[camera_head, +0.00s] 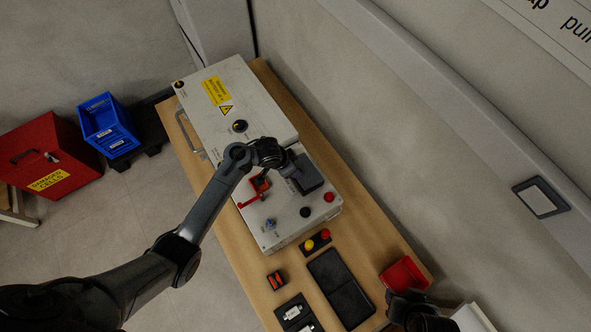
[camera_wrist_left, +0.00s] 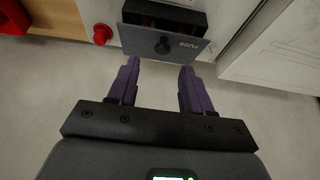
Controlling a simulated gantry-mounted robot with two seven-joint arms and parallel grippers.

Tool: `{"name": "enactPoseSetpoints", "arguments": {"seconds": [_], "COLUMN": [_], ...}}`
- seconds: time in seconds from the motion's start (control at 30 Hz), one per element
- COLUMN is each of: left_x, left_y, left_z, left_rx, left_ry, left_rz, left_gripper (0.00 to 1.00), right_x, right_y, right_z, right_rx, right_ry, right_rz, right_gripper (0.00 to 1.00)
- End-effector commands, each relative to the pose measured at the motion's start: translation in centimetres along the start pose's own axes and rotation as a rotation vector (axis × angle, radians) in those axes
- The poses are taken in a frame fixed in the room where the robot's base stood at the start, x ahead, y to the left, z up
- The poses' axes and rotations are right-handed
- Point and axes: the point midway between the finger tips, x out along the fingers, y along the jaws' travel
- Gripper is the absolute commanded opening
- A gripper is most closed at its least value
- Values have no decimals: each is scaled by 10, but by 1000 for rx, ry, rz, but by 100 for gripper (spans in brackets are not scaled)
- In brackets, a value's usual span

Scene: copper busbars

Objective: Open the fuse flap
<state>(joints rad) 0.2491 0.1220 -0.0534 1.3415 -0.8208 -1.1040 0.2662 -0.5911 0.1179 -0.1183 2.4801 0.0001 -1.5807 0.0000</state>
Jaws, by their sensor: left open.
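The fuse flap is a grey panel marked FUSE with a dark round knob; in the left wrist view the flap (camera_wrist_left: 185,43) is just beyond my fingertips. A dark gap shows between the flap and its black housing (camera_wrist_left: 190,14), so it looks tilted away from it. In the head view the dark fuse housing (camera_head: 307,174) stands on the white equipment box (camera_head: 290,222). My left gripper (camera_head: 285,168) is beside the housing, mostly hidden by its wrist. In the wrist view the left gripper (camera_wrist_left: 157,82) is open and empty, fingers apart. My right gripper (camera_head: 408,300) is partly visible at lower right, fingers unclear.
A red knob (camera_head: 328,197), a black knob (camera_head: 305,212) and a red lever (camera_head: 250,201) are near the housing. A red tray (camera_head: 404,274), black tray (camera_head: 341,283) and button block (camera_head: 316,241) lie on the wooden table (camera_head: 272,80). A wall runs along the right.

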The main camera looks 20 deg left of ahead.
Motion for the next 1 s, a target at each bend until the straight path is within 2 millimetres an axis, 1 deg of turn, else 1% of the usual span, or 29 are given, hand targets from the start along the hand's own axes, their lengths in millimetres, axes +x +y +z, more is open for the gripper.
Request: {"name": "enactPoseSetpoints", "arguments": {"seconds": [0.03,0.1,0.2,0.33,0.5,0.83,1.0], "left_x": [12,22,36,50,59,60,60], "left_y": [-2,-1,-1,-1,-1,-1,-1], "left_z": [2,1,1,1,0,0,0], "left_rx": [0,0,0,-1,-1,-1,-2], "left_ry": [-3,-3,-2,-2,0,-1,-1], "left_rz": [-3,-1,-2,-1,-2,-3,-3], "left_gripper": [50,50,50,50,50,50,24], "right_x": [6,8,12,15,17,16,16], "right_y": [0,1,2,2,1,-1,-1], "right_z": [2,2,1,1,1,0,0], "right_rx": [-3,-6,-8,-8,-8,-2,1], "right_ry": [0,3,7,8,9,11,12], "right_rz": [2,5,6,7,6,0,-2], "right_gripper": [43,43,43,43,43,43,43]}}
